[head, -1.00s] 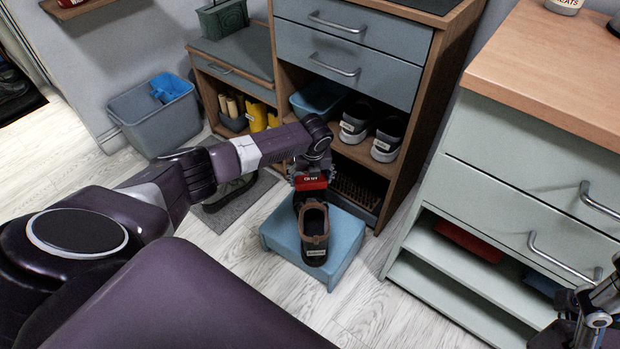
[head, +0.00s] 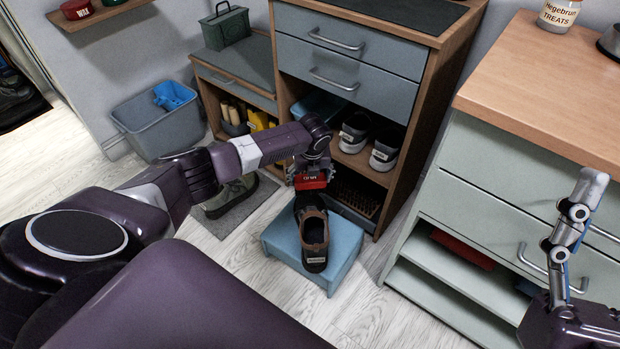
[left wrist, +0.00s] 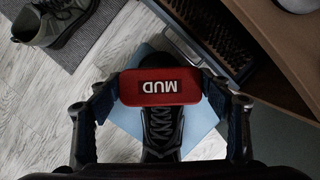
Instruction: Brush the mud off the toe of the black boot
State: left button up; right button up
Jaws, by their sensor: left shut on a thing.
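My left gripper (head: 311,172) is shut on a red brush block marked MUD (head: 310,181), which also shows in the left wrist view (left wrist: 159,87). The dark boot (head: 314,240), with a brownish collar and a heel label, stands on a blue step stool (head: 345,247), its toe pointing away from me. The brush is over the boot's front end; its laces show below the block in the left wrist view (left wrist: 160,125). The block hides part of the boot, and I cannot tell whether bristles touch it or make out mud. My right gripper (head: 590,182) is raised at the right; its finger state is unclear.
A cabinet (head: 350,50) with shoes on its shelf stands just behind the stool. A green boot (head: 232,197) is on a grey mat to the left. A pale green drawer unit (head: 480,190) stands right. Floor between stool and drawer unit is clear.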

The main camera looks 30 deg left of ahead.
pick_arm(q)
notch_tip(320, 180, up, 2)
jog(key=shift+w+a+r+p, duration=0.1)
jog(key=shift+w+p, duration=0.05)
jog(key=shift+p, duration=0.8)
pick_arm(e)
jog(key=w+a+f+g+h, duration=0.1)
jog(key=w+f+g+h, duration=0.1)
jog(key=w+f+g, duration=0.3)
jog(key=shift+w+f+g, duration=0.3)
jog(key=shift+w+f, duration=1)
jog(key=shift+f, duration=0.45)
pick_arm(q)
jog(key=shift+r, duration=0.1)
